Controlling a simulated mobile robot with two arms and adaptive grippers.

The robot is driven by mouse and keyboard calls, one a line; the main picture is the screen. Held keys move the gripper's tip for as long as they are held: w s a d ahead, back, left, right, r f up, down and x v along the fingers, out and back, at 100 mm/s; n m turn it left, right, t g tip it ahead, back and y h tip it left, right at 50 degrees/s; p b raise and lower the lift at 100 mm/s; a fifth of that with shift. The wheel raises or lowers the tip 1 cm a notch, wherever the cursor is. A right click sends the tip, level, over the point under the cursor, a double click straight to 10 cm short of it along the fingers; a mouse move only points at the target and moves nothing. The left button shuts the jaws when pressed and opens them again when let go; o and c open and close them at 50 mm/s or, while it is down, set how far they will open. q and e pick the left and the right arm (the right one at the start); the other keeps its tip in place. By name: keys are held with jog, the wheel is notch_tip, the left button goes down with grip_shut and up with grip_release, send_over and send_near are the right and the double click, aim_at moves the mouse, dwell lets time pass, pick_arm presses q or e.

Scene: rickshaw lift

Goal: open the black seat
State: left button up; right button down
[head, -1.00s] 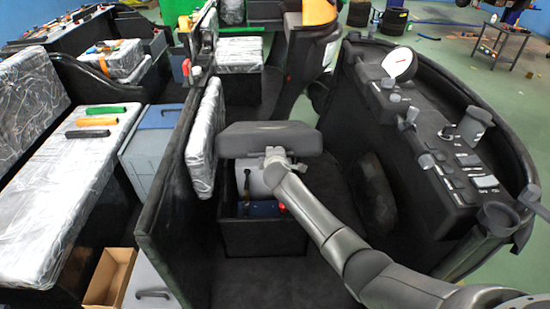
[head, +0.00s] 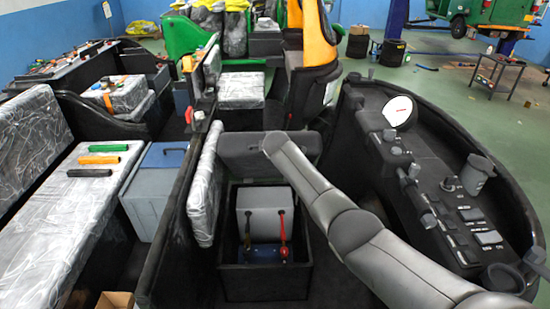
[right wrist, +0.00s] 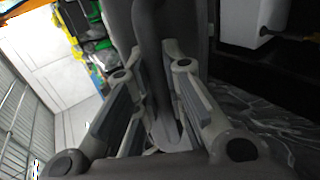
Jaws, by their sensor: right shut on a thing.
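The black seat (head: 258,152) stands tipped up on edge behind its open box (head: 228,250) in the head view. Inside the box are a grey-white container (head: 265,212), a blue part at its foot and a red-handled tool (head: 284,235). My right arm comes in from the right and reaches to the seat's upper edge; its gripper is hidden there in the head view. In the right wrist view my right gripper (right wrist: 152,80) is shut on the seat's edge (right wrist: 148,30), which runs between its fingers. My left gripper is not in view.
A black partition with a wrapped backrest (head: 205,185) stands just left of the box. A control console (head: 435,190) with levers curves along the right. A wrapped bench (head: 60,215) with several coloured handles and a grey case (head: 155,200) are further left.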

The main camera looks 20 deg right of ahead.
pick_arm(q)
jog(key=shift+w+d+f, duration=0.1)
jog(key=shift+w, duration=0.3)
pick_arm(e)
jog(key=shift+w+d+r, duration=0.15)
jog(key=shift+w+r, duration=0.35)
jog(key=shift+w, duration=0.15)
jog(key=c, duration=1.5)
grip_release()
jog(key=shift+r, duration=0.1)
jog(key=shift+s, duration=0.1)
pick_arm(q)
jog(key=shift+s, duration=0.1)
pick_arm(e)
jog(key=shift+v, duration=6)
